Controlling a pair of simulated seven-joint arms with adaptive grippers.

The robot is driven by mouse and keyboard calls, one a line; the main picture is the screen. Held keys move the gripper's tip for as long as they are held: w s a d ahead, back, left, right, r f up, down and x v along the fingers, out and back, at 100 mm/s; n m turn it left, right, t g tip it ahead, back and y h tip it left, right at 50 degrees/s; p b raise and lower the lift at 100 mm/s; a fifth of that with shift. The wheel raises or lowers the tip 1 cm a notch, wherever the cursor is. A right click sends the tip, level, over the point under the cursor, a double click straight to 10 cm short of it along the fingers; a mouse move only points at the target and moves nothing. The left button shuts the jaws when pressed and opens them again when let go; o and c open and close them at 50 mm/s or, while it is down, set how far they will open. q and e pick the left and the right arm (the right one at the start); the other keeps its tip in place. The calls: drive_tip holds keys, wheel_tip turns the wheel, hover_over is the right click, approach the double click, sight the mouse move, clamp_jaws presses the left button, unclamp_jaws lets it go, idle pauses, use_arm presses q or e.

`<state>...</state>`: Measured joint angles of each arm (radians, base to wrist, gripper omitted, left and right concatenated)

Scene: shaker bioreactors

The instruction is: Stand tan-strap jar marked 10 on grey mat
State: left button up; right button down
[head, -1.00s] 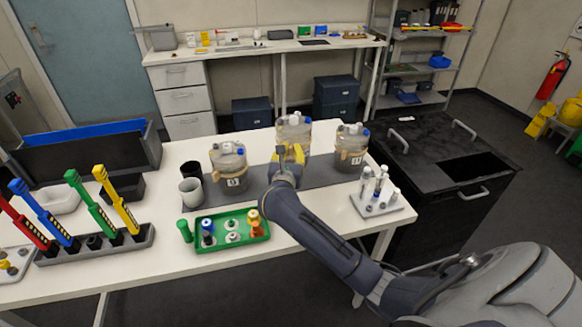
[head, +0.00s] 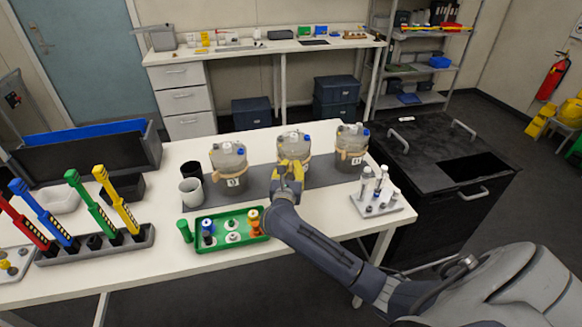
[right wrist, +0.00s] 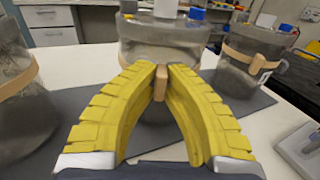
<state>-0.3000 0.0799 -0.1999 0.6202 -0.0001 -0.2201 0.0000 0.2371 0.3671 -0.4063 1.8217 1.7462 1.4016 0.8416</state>
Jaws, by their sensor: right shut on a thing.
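Three grey lidded jars with tan straps are at the grey mat (head: 254,186). The left jar (head: 228,160) and right jar (head: 351,143) stand on it. The middle jar (head: 293,143) is upright and level between them. It also shows in the right wrist view (right wrist: 165,50). My right gripper (head: 289,170) has its yellow fingers shut on the tan strap block (right wrist: 160,82) at the front of the middle jar. The fingers hide its front and base, so I cannot see its contact with the mat or read its number. My left gripper is not in view.
A green tray (head: 239,241) with small bottles lies in front of the mat. A white vial rack (head: 371,211) is at the right. Bare table lies behind the mat.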

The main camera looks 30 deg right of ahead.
drive_tip(key=c, duration=1.6)
unclamp_jaws()
drive_tip(key=shift+f, duration=0.1)
drive_tip(key=shift+o, duration=0.2)
drive_tip(key=v, duration=1.1)
drive_tip(key=shift+s+a, duration=0.2)
drive_tip(key=shift+s, duration=0.1)
drive_tip(key=shift+s+a, duration=0.1)
drive_tip(key=shift+r, duration=0.25)
